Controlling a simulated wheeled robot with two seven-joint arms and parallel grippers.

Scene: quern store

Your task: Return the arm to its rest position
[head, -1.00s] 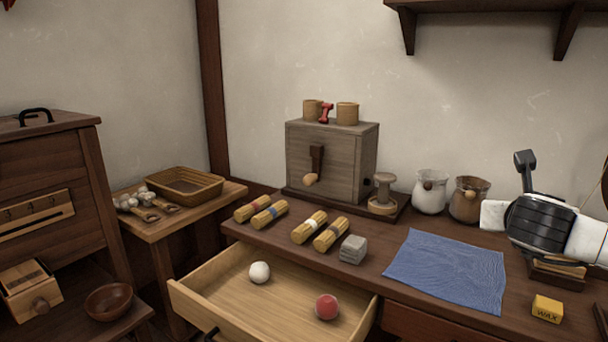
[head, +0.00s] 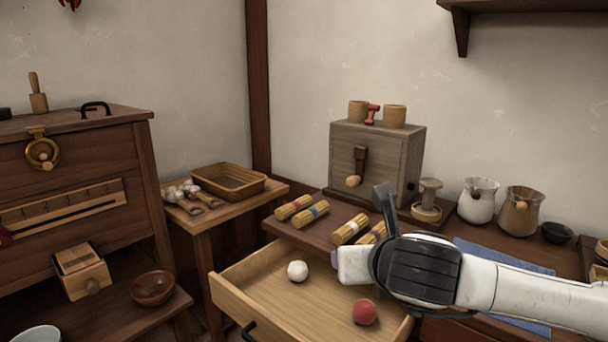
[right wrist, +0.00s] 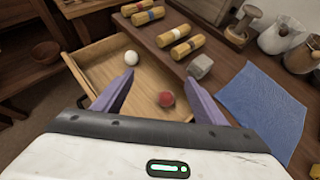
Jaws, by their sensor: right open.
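My right arm comes in from the right in the head view, and its gripper (head: 350,264) hangs above the open drawer and the table edge. In the right wrist view its two purple fingers (right wrist: 158,98) are spread apart with nothing held between them. Below, the open drawer (head: 237,292) holds a white ball (head: 297,270) and a red ball (head: 364,312). The red ball also shows between the fingers in the right wrist view (right wrist: 166,99), lower down in the drawer. My left gripper is not in view.
Several straw bundles (head: 294,207) lie on the table behind the drawer, with a grey block (right wrist: 200,66) beside them. A blue cloth (right wrist: 262,105) lies to the right. A wooden box with a crank (head: 375,160) and two jugs (head: 479,200) stand at the back. A cabinet (head: 75,190) stands left.

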